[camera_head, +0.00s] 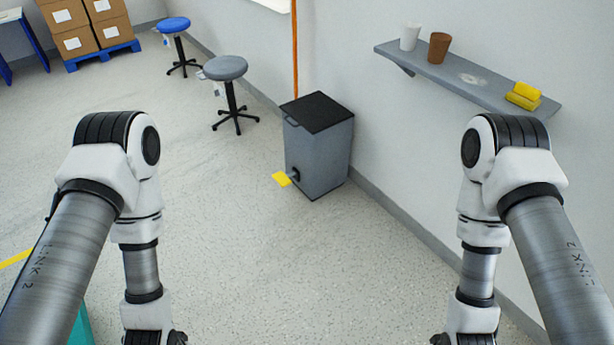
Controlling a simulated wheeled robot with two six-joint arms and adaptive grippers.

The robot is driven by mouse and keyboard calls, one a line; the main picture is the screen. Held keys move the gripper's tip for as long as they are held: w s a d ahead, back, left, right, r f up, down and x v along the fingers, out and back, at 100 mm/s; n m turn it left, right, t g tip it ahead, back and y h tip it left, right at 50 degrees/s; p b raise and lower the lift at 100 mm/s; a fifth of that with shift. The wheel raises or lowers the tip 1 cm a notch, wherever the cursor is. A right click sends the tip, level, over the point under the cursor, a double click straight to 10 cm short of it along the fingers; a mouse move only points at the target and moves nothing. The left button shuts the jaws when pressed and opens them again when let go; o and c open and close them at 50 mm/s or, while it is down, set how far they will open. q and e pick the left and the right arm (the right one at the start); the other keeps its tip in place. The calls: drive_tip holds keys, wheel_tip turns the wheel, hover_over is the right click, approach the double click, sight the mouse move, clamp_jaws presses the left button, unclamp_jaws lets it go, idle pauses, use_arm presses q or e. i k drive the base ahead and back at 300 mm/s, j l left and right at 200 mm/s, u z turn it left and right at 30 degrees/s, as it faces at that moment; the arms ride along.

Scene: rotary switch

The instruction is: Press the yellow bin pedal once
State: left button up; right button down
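A grey bin (322,155) with a flat black lid (318,112) stands on the floor against the wall, right of the middle of the view. The lid is down. The yellow pedal (281,179) sticks out low at the bin's front left, close to the floor. A small dark part (294,175) sits between the pedal and the bin. Both my arms come in from the sides and point down in front of me, well apart from the bin. My grippers lie below the bottom edge; only dark bits near the wrists show, so their fingers are hidden.
A grey stool (226,68) and a blue stool (174,25) stand left of the bin. A wall shelf (470,78) at the right holds two cups and yellow sponges (523,97). Boxes on a blue pallet (103,56) stand far left. The floor before the bin is clear.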

sight(283, 180)
drive_tip(key=i+j+z, duration=0.8)
drive_tip(key=j+z, duration=0.2)
drive_tip(key=j, duration=0.2)
drive_tip(key=i+j, duration=0.15)
drive_tip(key=j, duration=0.3)
drive_tip(key=i+j, duration=0.2)
drive_tip(key=j, duration=0.2)
drive_tip(key=i+j+z, duration=0.1)
drive_tip(key=j, duration=0.35)
drive_tip(key=i+j, duration=0.2)
drive_tip(key=j, duration=0.25)
drive_tip(key=i+j, duration=0.15)
drive_tip(key=j, duration=0.3)
drive_tip(key=i+j, duration=0.15)
drive_tip(key=j, duration=0.3)
drive_tip(key=i+j+z, duration=0.1)
drive_tip(key=j, duration=0.35)
drive_tip(key=i+j, duration=0.2)
drive_tip(key=j, duration=0.25)
